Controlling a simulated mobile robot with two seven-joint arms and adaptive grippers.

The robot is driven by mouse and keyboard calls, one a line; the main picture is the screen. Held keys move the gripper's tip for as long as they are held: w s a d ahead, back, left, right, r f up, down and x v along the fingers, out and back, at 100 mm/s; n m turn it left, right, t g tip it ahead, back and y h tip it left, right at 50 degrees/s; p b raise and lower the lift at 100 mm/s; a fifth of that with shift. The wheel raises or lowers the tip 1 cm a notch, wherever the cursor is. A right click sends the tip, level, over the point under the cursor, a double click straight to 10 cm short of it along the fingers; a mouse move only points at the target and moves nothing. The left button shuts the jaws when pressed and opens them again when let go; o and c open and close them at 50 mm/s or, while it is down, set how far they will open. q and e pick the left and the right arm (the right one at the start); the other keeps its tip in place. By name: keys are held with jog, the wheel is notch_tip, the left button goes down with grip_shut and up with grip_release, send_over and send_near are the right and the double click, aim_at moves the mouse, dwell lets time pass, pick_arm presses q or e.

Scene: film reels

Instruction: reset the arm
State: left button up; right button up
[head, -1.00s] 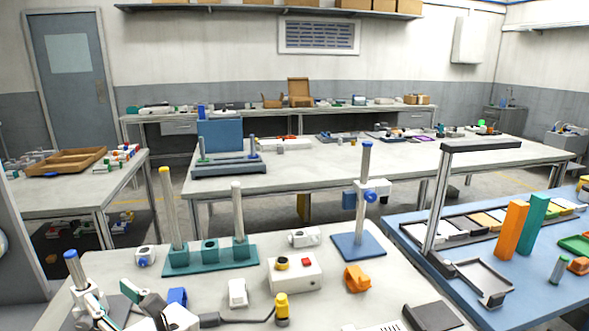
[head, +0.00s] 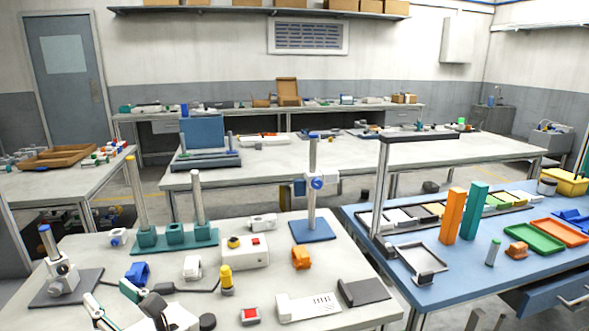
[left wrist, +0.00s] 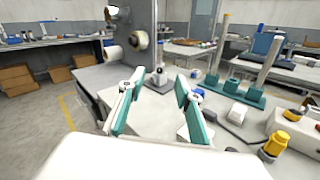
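My left gripper (head: 112,306) shows at the bottom left of the head view, over the near edge of the white workbench (head: 262,282). In the left wrist view its two teal-padded fingers (left wrist: 157,108) are spread apart with nothing between them. A small stand with a blue-topped post (head: 62,268) is on the bench beyond the gripper. My right gripper does not show in either view.
A teal base with posts (head: 175,240), a white control box with a red button (head: 246,251), a yellow-topped part (head: 227,282) and a blue clamp (head: 138,272) stand on the bench. A blue table (head: 450,262) with orange and teal blocks is at the right.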

pick_arm(q)
notch_tip(320, 180, up, 6)
jog(key=s+d+m+t+y+p, duration=0.25)
jog(key=m+t, duration=0.55)
jog(key=m, duration=0.5)
jog(key=w+d+f+m+t+h, duration=0.2)
jog(key=d+f+m+t+h, duration=0.65)
jog(key=m+h, duration=1.3)
jog(key=s+d+f+m+g+h+p, duration=0.15)
jog(key=f+m+g, duration=0.35)
jog(key=f, duration=0.5)
jog(key=s+d+f+m+g+y, duration=0.1)
jog(key=s+d+f+m+g, duration=0.2)
jog(key=f+m+g, duration=0.45)
jog(key=s+a+f+m+g+y, duration=0.1)
jog(key=s+a+f, duration=0.1)
jog(key=s+f, duration=0.3)
jog(key=s+a+f+m+g, duration=0.1)
jog(key=s+f, duration=0.4)
jog(key=f, duration=0.7)
jog(key=shift+s+a+m+g+y+p, duration=0.25)
jog(key=shift+a+m+g+y+p, duration=0.25)
jog(key=shift+a, duration=0.45)
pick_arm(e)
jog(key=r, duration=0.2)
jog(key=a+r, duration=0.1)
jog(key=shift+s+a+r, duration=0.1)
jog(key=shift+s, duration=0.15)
